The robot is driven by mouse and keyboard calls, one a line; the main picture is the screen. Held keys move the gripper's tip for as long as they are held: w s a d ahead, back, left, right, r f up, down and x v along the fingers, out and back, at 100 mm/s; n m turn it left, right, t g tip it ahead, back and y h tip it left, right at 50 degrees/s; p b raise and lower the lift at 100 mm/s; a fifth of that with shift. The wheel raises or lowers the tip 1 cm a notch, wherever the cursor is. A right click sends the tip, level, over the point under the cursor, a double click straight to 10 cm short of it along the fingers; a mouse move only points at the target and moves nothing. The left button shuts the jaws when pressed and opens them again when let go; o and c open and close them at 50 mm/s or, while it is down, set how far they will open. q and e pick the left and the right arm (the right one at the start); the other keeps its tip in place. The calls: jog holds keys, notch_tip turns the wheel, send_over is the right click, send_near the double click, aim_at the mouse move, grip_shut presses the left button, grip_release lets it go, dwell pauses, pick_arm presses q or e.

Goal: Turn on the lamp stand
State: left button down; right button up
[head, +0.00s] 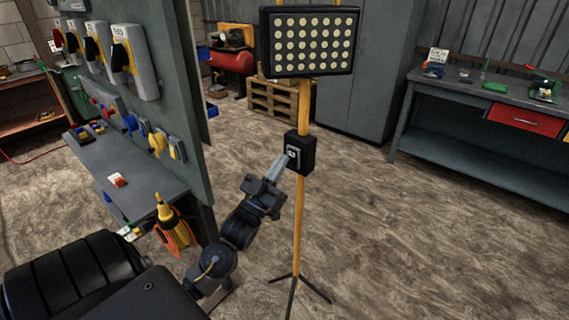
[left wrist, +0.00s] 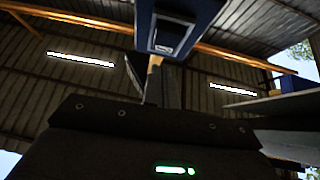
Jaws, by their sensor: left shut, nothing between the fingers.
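The lamp stand has a yellow pole (head: 299,222) on a dark tripod foot. Its lamp panel (head: 309,41) at the top has rows of pale round lights. A black switch box (head: 306,150) with a light-edged switch (head: 292,153) is fixed partway up the pole. The switch box (left wrist: 180,12) also shows at the top of the left wrist view, with its switch (left wrist: 172,37) facing me. My left gripper (head: 283,161) is shut and empty, its tips at or very near the switch. I cannot tell whether they touch it. My right gripper is not in view.
A grey wall panel with switches (head: 135,62) and a shelf (head: 130,172) stand at the left, with a yellow-orange tool (head: 172,222) at the shelf's end. A workbench (head: 480,150) stands at the right. A pallet (head: 273,104) lies behind. The floor right of the pole is clear.

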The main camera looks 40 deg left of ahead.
pick_arm(q)
jog(key=shift+w+f, duration=0.25)
jog(key=shift+w, duration=0.55)
jog(key=shift+w+r, duration=0.25)
jog(key=shift+w, duration=0.15)
jog(key=shift+s+d+r+p, duration=0.15)
jog(key=shift+s+r+p, duration=0.2)
jog(key=shift+p, duration=0.25)
jog(key=s+f+b, duration=0.1)
jog(key=s+f, duration=0.1)
jog(key=s, duration=1)
jog(key=shift+s, duration=0.25)
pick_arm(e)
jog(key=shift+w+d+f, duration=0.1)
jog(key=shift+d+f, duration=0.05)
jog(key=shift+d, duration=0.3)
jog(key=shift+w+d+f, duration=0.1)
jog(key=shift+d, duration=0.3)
